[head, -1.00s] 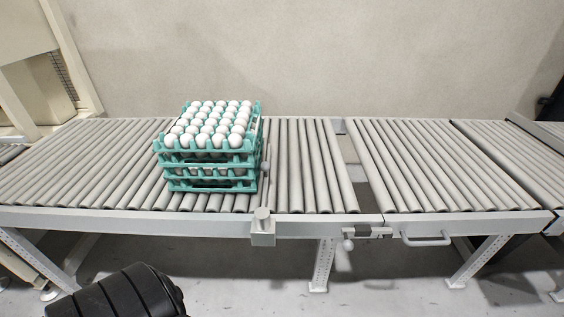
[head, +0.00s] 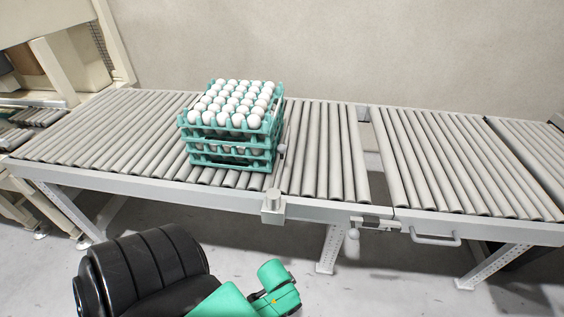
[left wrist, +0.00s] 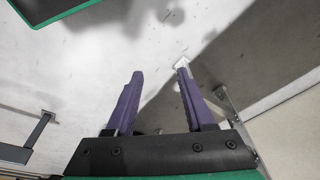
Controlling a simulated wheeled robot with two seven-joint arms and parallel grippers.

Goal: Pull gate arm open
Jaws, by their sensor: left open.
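A grey metal post block (head: 273,206) is fixed on the front rail of the roller conveyor. A small grey knob (head: 282,149) shows behind it, at the right side of the egg tray stack; I cannot tell for sure how it joins the gate arm. The stack of green trays with white eggs (head: 232,135) stands on the rollers just left of it. My left arm reaches in at the bottom of the head view, below the rail. In the left wrist view my left gripper (left wrist: 157,73) is open with nothing between its purple fingers. My right gripper is out of view.
The conveyor's front rail (head: 150,190) runs across the view. A latch with a ball knob (head: 353,233) and a pull handle (head: 435,238) hang on the rail to the right. A conveyor leg (head: 333,250) stands below. The floor in front is clear.

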